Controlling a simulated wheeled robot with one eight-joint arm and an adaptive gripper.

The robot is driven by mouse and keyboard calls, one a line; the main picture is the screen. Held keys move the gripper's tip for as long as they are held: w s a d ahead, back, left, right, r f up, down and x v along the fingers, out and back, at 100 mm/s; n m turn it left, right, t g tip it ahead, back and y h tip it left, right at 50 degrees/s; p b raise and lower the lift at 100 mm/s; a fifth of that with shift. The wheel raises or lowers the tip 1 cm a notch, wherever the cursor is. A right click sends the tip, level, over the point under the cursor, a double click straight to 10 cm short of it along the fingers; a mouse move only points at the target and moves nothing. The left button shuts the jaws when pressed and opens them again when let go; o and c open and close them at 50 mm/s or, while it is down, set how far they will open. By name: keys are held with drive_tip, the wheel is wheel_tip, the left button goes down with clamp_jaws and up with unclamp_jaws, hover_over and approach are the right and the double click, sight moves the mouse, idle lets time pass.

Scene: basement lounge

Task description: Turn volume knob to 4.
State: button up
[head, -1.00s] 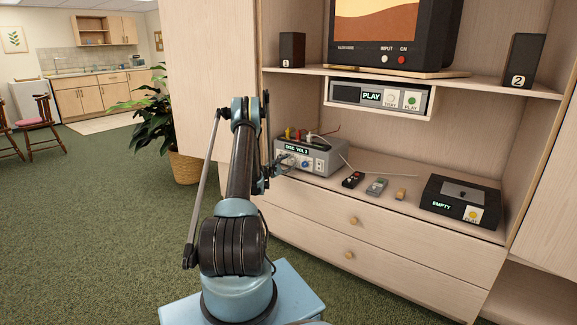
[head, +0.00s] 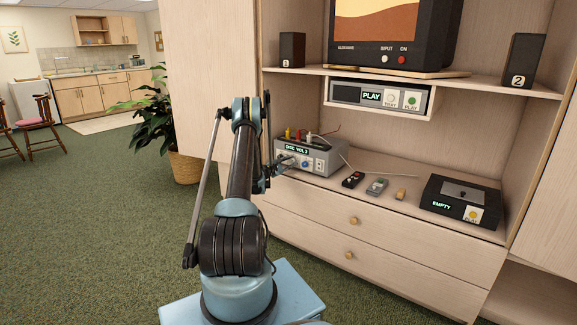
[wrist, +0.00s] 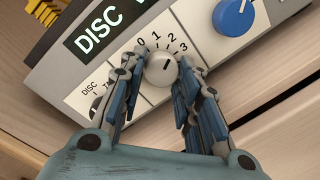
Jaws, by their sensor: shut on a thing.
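The volume knob (wrist: 160,70) is a small pale round knob on the grey amplifier's front (head: 322,160). The green display (head: 297,149) reads DISC VOL 2 in the head view. My gripper (wrist: 159,66) is shut on the knob, with one finger on each side. In the head view my gripper (head: 282,165) hides the knob.
A larger blue knob (wrist: 234,17) sits to the right on the same panel. Several coloured plugs (head: 299,134) stand on top of the amplifier. Two remotes (head: 353,179) (head: 377,186) and a black player (head: 460,200) lie to its right. A shelf with a PLAY unit (head: 378,97) is above.

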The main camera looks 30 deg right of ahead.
drive_tip(key=m, duration=0.5)
drive_tip(key=shift+r+m+y, duration=0.1)
drive_tip(key=shift+m+y, duration=0.2)
drive_tip(key=shift+m, duration=0.1)
drive_tip(key=m, duration=0.5)
drive_tip(key=shift+s+t+y, duration=0.1)
drive_tip(key=shift+t+y, duration=0.2)
drive_tip(key=o, duration=1.1)
drive_tip(key=shift+c, duration=0.2)
drive_tip(key=shift+r, duration=0.1)
drive_tip(key=f+v, duration=0.1)
drive_tip(key=v, duration=1)
drive_tip(key=shift+a+r, duration=0.45)
